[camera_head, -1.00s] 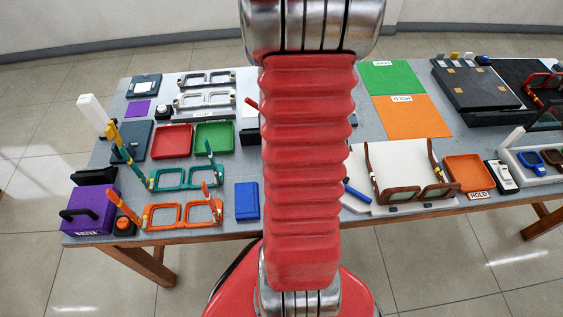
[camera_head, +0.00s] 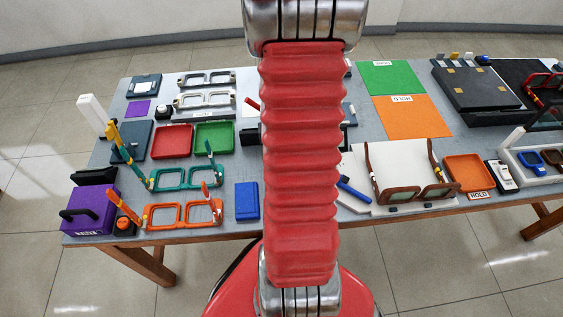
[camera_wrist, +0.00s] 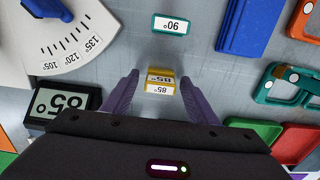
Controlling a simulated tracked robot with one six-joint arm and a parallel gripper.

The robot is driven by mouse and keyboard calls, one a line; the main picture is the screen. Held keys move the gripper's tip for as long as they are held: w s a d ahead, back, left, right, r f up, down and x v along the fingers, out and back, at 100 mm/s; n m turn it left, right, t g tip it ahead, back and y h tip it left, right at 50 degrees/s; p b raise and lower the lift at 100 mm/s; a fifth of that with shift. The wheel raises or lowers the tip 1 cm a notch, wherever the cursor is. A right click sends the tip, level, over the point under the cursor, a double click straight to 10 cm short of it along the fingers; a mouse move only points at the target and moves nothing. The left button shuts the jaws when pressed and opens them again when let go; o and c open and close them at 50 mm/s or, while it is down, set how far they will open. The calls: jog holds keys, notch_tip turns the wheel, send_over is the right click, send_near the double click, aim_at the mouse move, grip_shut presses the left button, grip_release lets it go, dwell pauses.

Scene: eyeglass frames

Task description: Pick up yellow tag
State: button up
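The yellow tag (camera_wrist: 160,87) is a small block marked 85° lying on the grey table in the wrist view. My gripper (camera_wrist: 159,78) is open, with one purple finger to the left of the tag and one to the right. Gaps show between the tag and both fingers. In the head view my red arm covers the middle of the table, and I see neither the gripper nor the yellow tag there.
A teal tag (camera_wrist: 171,24) marked 90° lies beyond the yellow one. A blue block (camera_wrist: 250,25) and teal glasses frame (camera_wrist: 285,86) are at right. Bare table surrounds the tag.

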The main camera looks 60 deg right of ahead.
jog(key=c, duration=1)
jog(key=shift+o, duration=0.2)
jog(key=shift+r, duration=5.05)
